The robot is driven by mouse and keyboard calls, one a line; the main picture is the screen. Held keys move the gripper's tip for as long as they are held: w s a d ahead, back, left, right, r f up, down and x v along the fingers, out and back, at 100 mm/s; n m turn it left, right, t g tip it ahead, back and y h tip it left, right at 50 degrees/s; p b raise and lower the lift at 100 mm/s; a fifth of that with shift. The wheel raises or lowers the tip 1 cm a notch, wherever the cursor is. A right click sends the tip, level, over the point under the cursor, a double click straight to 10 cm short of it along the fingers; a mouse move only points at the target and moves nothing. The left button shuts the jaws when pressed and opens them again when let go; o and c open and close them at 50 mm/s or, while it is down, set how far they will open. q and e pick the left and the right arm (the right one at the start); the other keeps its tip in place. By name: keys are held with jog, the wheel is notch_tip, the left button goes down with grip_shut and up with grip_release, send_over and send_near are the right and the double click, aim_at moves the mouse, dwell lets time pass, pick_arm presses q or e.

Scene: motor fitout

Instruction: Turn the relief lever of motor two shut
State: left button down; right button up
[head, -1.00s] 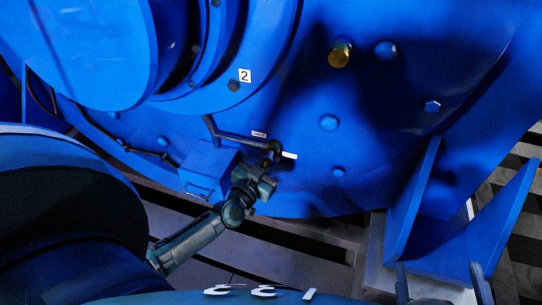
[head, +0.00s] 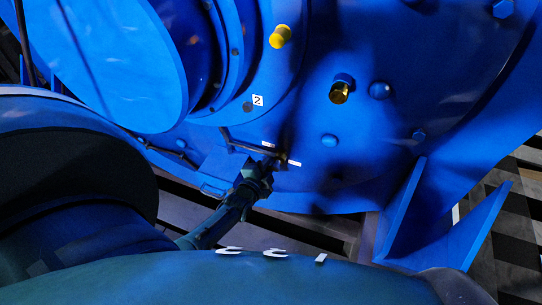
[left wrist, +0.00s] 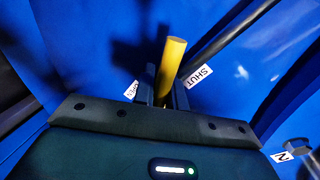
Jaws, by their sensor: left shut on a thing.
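The yellow relief lever (left wrist: 171,62) stands between the fingers of my left gripper (left wrist: 165,88) in the left wrist view. My left gripper is shut on it. The OPEN label (left wrist: 131,90) is left of the lever and the SHUT label (left wrist: 199,76) is right of it, close beside the right finger. In the head view my left gripper (head: 268,168) is at the lower face of blue motor two (head: 310,115), beside two small white labels too small to read. The lever is not clearly visible there. My right gripper is not in view.
A "2" tag (head: 258,100) marks the motor. A dark pipe (head: 243,146) runs close to my left gripper. A yellow knob (head: 280,37) and a brass fitting (head: 340,92) stick out higher up. A blue support bracket (head: 440,235) stands at the right.

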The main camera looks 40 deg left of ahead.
pick_arm(q)
jog(key=m, duration=0.1)
jog(key=r+m+y+p, duration=0.1)
jog(key=m, duration=0.2)
jog(key=shift+a+r+y+p, duration=0.15)
jog(key=shift+a+y+p, duration=0.1)
jog(key=shift+y+p, duration=0.1)
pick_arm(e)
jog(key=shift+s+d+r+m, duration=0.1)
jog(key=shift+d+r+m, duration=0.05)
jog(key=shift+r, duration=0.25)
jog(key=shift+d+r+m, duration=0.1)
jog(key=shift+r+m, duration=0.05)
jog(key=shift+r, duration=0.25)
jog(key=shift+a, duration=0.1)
pick_arm(q)
jog(key=c, duration=1.4)
grip_release()
jog(key=shift+c, duration=0.2)
jog(key=shift+s, duration=0.15)
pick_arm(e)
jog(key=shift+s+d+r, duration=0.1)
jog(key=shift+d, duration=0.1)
